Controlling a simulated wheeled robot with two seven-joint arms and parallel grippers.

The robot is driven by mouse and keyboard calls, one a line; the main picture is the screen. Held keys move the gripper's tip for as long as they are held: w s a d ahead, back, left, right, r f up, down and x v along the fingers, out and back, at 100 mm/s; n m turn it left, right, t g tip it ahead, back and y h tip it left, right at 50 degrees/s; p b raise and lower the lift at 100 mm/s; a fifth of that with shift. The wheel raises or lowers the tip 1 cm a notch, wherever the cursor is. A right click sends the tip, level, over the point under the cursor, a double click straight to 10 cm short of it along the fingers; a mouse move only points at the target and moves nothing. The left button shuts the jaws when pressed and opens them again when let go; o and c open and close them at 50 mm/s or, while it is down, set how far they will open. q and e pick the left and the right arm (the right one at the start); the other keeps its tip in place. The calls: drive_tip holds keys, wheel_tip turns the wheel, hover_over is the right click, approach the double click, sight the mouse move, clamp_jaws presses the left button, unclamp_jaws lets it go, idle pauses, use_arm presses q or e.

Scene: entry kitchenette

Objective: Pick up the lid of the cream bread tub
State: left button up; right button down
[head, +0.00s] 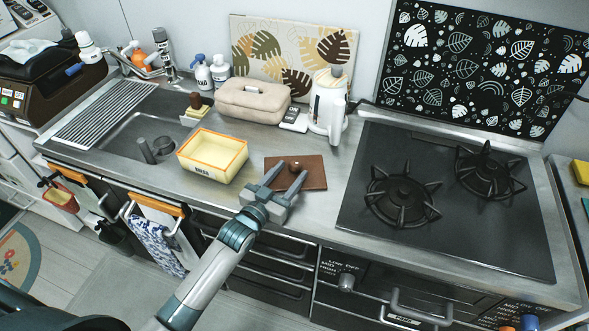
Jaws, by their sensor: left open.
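The cream bread tub (240,161) stands open on the counter, left of centre, with an orange rim and dark lettering on its front. A flat brown square piece (317,173), which looks like its lid, lies on the counter to the right of the tub. A small dark knob seems to show near its middle. My left gripper (289,173) is open, with its two fingers over the brown piece, one to each side of the knob. I cannot tell whether the fingers touch it. The gripper hides the piece's near left part. My right gripper is not in view.
A beige case (252,100) and a white kettle (328,106) stand behind the brown piece. A black gas hob (455,235) lies to the right and a sink (130,128) to the left. Some bare counter lies between the tub and the hob.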

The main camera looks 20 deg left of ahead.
use_arm(q)
drive_tip(key=shift+w, duration=0.2)
idle(0.3)
drive_tip(key=c, duration=1.1)
drive_tip(key=shift+c, duration=0.2)
